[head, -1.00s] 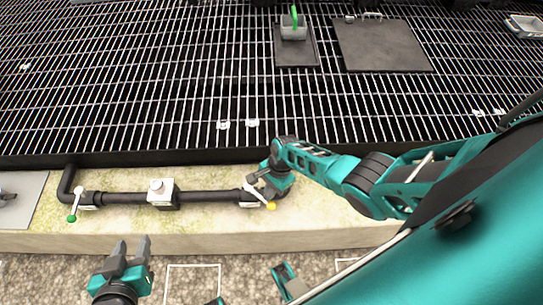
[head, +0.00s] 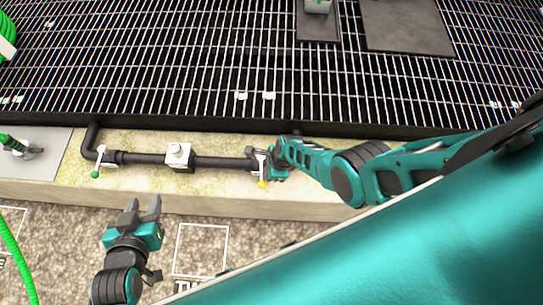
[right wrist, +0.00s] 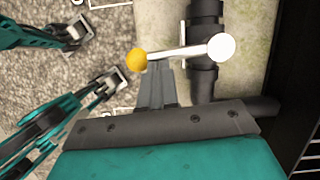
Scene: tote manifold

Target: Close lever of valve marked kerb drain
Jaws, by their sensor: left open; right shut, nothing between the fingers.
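A white lever with a yellow ball tip (head: 262,184) is at the right end of the black pipe. In the right wrist view the lever (right wrist: 180,52) lies across the pipe, its round white hub (right wrist: 222,47) beside the pipe. My right gripper (right wrist: 160,66) is shut and empty, its fingertips against or very close to the lever near the yellow ball. A second white lever with a green tip (head: 98,163) is at the pipe's left end, also roughly crosswise. My left gripper (head: 141,207) is open and empty in front of the ledge.
The black pipe (head: 222,163) runs along a pale stone ledge (head: 215,203), with a white box (head: 179,158) at its middle. Dark metal grating (head: 200,70) lies behind. A grey plate (head: 45,155) is at left. Gravel lies in front, with a green hose (head: 15,250).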

